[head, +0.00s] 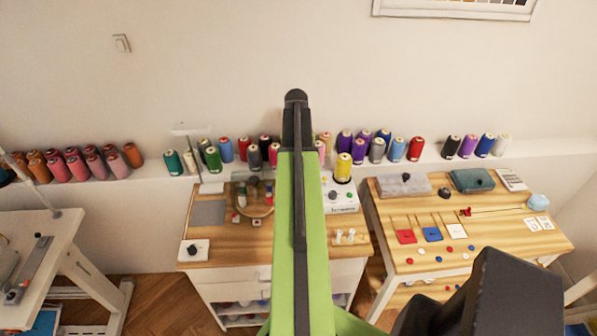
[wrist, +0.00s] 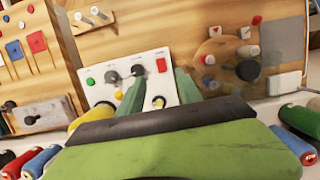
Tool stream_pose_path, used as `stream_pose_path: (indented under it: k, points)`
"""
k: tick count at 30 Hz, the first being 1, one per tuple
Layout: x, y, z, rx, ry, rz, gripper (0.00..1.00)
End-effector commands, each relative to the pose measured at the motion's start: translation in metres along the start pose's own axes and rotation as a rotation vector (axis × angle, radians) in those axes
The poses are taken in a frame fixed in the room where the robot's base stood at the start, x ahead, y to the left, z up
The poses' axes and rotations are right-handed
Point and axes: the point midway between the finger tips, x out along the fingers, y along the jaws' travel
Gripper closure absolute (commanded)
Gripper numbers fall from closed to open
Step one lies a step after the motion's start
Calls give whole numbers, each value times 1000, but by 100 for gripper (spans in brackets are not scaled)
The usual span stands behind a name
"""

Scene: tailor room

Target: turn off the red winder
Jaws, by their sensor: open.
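A white control box (head: 343,197) stands on the wooden table right of my arm in the head view, partly hidden by it. In the wrist view, the white box (wrist: 101,75) shows a green button (wrist: 90,81), grey knobs, a dark lever and a red switch (wrist: 161,65). I cannot tell which part is the red winder. My gripper (wrist: 159,76) is open and empty in the wrist view, its two greenish fingers spread over the box's panel. The red switch shows between the fingertips; contact cannot be told. The gripper is hidden in the head view.
A round wooden piece with a dark knob (wrist: 248,70) sits beside the box. A small white box with a black knob (head: 193,250) is at the table's front left. Thread spools (head: 212,158) line the back ledge. Another table (head: 465,262) stands on the right.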

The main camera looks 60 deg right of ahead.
Motion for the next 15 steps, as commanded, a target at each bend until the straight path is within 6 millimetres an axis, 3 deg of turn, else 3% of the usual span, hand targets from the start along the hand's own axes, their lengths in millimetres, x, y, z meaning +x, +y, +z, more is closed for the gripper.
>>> stream_pose_path:
  k: [1,6,10,15]
  points:
    - [-24,0,2,0,0,0,58]
    - [-57,0,2,0,0,0,58]
    - [-67,0,1,0,0,0,58]
    - [-65,0,0,0,0,0,58]
